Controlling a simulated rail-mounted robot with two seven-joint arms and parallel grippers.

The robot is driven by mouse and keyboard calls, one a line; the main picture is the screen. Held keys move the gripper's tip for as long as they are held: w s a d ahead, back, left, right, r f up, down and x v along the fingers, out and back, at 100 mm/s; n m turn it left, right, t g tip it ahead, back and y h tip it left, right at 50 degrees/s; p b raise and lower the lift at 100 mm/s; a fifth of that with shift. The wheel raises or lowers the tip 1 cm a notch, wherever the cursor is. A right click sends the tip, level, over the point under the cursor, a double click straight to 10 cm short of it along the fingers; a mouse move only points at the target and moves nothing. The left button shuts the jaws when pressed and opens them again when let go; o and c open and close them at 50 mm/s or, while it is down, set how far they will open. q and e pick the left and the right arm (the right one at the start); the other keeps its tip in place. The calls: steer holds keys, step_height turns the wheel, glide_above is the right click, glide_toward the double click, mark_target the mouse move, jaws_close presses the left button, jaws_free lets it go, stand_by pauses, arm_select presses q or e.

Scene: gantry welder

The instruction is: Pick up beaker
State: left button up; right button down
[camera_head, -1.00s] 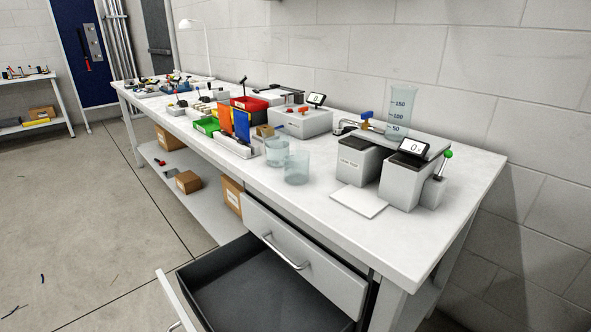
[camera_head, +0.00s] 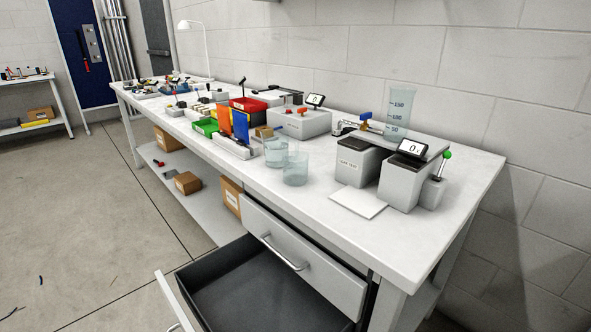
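A tall clear beaker (camera_head: 401,112) with dark marks reading 50, 100 and 150 stands upright at the back right of the white workbench, behind the grey leak-test device. Its base is partly hidden by the device. Two shorter clear glass vessels, one (camera_head: 276,152) a little behind the other (camera_head: 295,170), stand near the front edge in the middle of the bench. Neither of my grippers is in view.
The leak-test device (camera_head: 357,163) with a small display stands on the bench (camera_head: 455,215). Left of it are coloured bins (camera_head: 205,127) and another instrument (camera_head: 305,124). An open, empty drawer (camera_head: 250,290) juts out at the front. The bench's right end is clear.

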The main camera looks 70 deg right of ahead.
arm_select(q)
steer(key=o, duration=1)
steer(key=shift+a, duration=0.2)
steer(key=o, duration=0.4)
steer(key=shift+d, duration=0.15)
